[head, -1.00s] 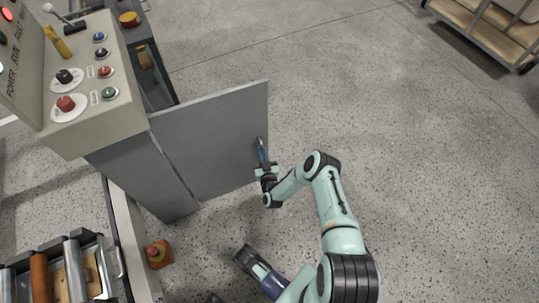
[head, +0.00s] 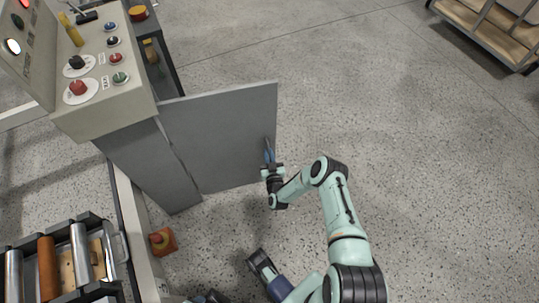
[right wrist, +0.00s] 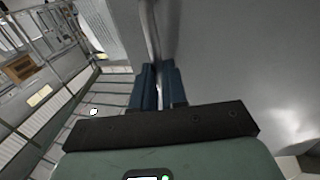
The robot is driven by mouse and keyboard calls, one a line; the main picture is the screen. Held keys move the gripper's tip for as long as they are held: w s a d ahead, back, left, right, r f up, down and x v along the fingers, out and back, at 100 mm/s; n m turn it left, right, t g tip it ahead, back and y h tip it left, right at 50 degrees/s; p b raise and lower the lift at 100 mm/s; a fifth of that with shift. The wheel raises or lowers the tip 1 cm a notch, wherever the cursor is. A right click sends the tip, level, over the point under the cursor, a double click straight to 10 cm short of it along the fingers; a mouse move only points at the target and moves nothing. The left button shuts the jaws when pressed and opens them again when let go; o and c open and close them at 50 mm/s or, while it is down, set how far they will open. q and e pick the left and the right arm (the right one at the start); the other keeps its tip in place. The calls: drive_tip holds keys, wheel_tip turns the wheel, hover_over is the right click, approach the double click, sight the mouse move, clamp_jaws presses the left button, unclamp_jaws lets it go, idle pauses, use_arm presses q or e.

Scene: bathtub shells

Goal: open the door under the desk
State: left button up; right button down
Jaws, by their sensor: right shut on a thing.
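The door (head: 225,130) is a flat grey panel on the cabinet (head: 150,165) under the control desk (head: 105,100). In the head view it stands swung well out from the cabinet, with its free edge to the right. My right gripper (head: 269,155) is at the door near that free edge. In the right wrist view its blue fingers (right wrist: 158,88) are shut on a slim upright metal handle (right wrist: 152,35), beside the grey door face (right wrist: 240,60).
An orange-red box (head: 163,241) sits on the floor near the cabinet's foot. A roller conveyor (head: 75,262) is at the lower left. A shelved cart (head: 490,38) stands at the upper right. The speckled floor right of the door is clear.

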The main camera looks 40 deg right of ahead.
drive_tip(key=shift+w+a, duration=0.1)
drive_tip(key=shift+a, duration=0.1)
drive_tip(key=c, duration=1.2)
unclamp_jaws()
drive_tip(key=shift+o, duration=0.2)
use_arm(q)
drive_tip(key=s+d+r+g+p, duration=0.1)
drive_tip(key=s+d+r+p, duration=0.1)
drive_tip(key=s+r+p, duration=0.1)
drive_tip(key=shift+s+r+g+h, duration=0.3)
drive_tip(key=shift+s+r, duration=0.1)
drive_tip(key=shift+s, duration=0.5)
use_arm(e)
drive_tip(key=v, duration=1.3)
drive_tip(key=shift+s, duration=0.25)
drive_tip(key=shift+w+a, duration=0.1)
